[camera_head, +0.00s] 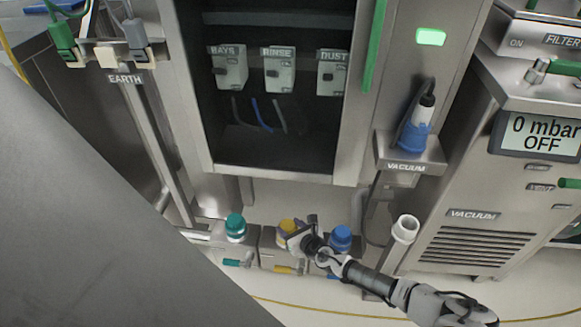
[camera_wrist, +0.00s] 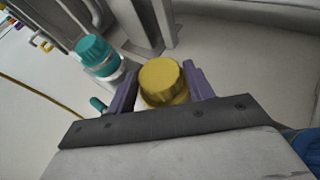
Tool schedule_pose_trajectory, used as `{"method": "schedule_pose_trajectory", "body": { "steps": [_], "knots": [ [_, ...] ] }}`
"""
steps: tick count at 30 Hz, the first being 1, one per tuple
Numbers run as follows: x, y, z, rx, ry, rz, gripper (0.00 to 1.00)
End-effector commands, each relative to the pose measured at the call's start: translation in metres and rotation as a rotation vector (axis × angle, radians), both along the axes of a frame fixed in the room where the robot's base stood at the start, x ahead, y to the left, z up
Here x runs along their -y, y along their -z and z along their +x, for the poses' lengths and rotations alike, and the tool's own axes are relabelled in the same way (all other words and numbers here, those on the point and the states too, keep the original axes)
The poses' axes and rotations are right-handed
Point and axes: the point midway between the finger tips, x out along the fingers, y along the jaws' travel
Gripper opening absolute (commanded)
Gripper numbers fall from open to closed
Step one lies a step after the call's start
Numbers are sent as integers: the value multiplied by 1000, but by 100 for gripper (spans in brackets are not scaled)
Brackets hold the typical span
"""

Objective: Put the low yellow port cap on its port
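The yellow cap (camera_wrist: 163,80) is round with a ribbed edge. It sits between the two purple fingers of my gripper (camera_wrist: 162,82) in the wrist view. The fingers are close against its sides, and my gripper looks shut on it. In the head view the yellow cap (camera_head: 287,226) is low, above the middle port box with the yellow handle (camera_head: 285,269), with my gripper (camera_head: 298,233) at its right. The port under the cap is hidden, so I cannot tell whether the cap is seated or just above it.
A teal cap (camera_head: 236,227) is on the port to the left, also in the wrist view (camera_wrist: 95,50). A blue cap (camera_head: 340,238) is close on the right, behind my arm. A vacuum hose holder (camera_head: 410,153) and open cabinet (camera_head: 275,165) are above. Floor in front is clear.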

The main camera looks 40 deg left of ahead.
Motion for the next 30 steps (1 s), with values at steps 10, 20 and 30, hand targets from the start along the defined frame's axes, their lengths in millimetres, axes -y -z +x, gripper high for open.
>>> {"method": "schedule_pose_trajectory", "body": {
  "steps": [10, 20, 30],
  "knots": [
    [0, 0, 0, 0, -1, 0, 73],
    [24, -13, -6, -1, 3, 0, 73],
    [88, -40, -25, 0, 2, 1, 73]
  ]
}}
